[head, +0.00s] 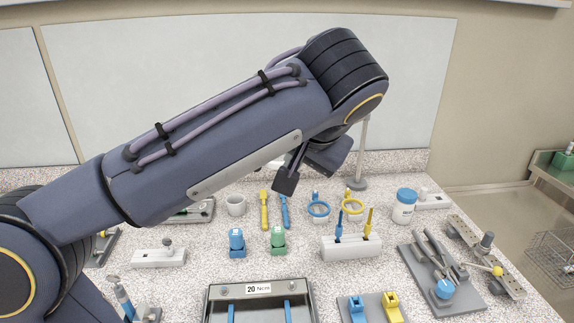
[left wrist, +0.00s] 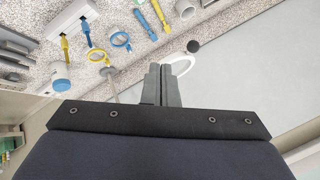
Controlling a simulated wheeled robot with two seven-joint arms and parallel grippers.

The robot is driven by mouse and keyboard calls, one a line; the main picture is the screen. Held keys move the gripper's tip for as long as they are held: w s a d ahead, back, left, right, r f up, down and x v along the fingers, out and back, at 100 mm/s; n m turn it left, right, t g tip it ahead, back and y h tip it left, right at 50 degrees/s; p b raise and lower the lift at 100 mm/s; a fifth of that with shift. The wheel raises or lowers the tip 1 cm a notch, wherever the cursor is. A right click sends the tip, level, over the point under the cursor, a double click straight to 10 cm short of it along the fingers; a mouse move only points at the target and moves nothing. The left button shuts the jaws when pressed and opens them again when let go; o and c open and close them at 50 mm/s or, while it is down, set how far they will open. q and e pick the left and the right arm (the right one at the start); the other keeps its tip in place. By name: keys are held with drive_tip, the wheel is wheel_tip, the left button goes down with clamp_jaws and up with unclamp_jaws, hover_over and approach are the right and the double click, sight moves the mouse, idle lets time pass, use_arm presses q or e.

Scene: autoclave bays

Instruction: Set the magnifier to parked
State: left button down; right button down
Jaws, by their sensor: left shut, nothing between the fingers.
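The magnifier looks to be the stand at the back of the counter, with a grey pole (head: 363,145) on a round base (head: 357,184). Its white ring (left wrist: 190,65) shows in the left wrist view, partly behind my fingers, with a dark round knob (left wrist: 193,46) beside it. In the head view my arm hides most of the ring. My left gripper (head: 287,182) is shut and empty, to the left of the pole. In the left wrist view its fingers (left wrist: 161,70) overlap the ring's edge; I cannot tell whether they touch. My right gripper is out of view.
A white mug (head: 236,205), blue ring tool (head: 318,209), yellow ring tool (head: 353,207) and blue-lidded jar (head: 404,205) stand nearby. A white holder (head: 350,247) with upright tools is nearer the front. A wall panel (head: 415,90) stands behind.

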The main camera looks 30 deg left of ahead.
use_arm(q)
drive_tip(key=w+a+f, duration=0.5)
drive_tip(key=a+f, duration=0.1)
drive_tip(key=a, duration=0.1)
drive_tip(key=shift+a, duration=0.4)
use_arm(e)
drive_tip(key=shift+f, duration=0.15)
